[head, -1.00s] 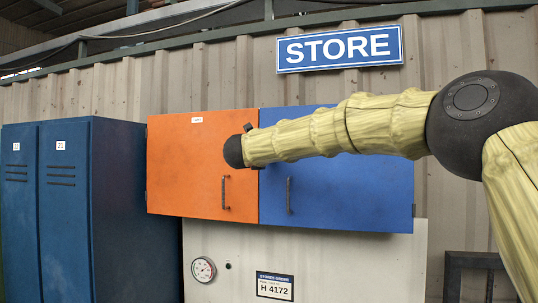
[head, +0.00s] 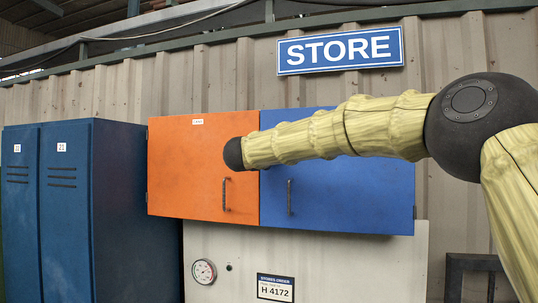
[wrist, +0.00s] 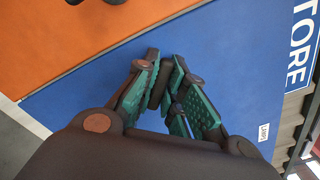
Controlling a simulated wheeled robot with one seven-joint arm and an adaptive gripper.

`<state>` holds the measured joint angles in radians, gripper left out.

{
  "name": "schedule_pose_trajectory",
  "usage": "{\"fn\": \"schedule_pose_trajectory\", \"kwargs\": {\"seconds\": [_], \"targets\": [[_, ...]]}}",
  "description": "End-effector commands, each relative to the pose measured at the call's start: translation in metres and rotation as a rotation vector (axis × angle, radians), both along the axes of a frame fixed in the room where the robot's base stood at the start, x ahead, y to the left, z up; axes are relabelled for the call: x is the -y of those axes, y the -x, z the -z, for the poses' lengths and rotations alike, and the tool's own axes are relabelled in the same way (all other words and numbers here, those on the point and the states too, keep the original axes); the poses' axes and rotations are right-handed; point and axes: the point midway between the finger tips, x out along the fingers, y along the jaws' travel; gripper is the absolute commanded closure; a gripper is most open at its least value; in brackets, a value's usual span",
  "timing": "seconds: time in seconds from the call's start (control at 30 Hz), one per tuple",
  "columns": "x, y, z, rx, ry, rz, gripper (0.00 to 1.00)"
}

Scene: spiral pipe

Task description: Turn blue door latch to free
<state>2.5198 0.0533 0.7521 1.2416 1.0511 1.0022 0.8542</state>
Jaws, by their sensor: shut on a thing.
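The blue door (head: 345,200) is shut on the right of the wall cabinet, with a dark vertical handle (head: 290,197) near its left edge. In the wrist view my gripper (wrist: 166,62), with green pads, is in front of the blue door (wrist: 230,65). It is shut on a dark piece (wrist: 163,84), apparently the blue door latch. The latch is mostly hidden between the fingers, so its angle is unclear.
The orange door (head: 185,175) is shut to the left, with its own handle (head: 226,194). Blue lockers (head: 110,215) stand further left. A white panel with a gauge (head: 203,271) is below. A STORE sign (head: 340,50) hangs above.

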Motion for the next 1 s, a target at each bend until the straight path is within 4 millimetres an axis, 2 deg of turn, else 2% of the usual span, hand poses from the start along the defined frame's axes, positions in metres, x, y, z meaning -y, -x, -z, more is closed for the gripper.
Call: {"fn": "schedule_pose_trajectory", "kwargs": {"seconds": [0.6,1.0], "targets": [[0.001,-0.001,0.0017,-0.17,0.515,0.003,1.0],[0.0009,-0.0009,0.0036,-0.224,0.678,0.002,1.0]]}}
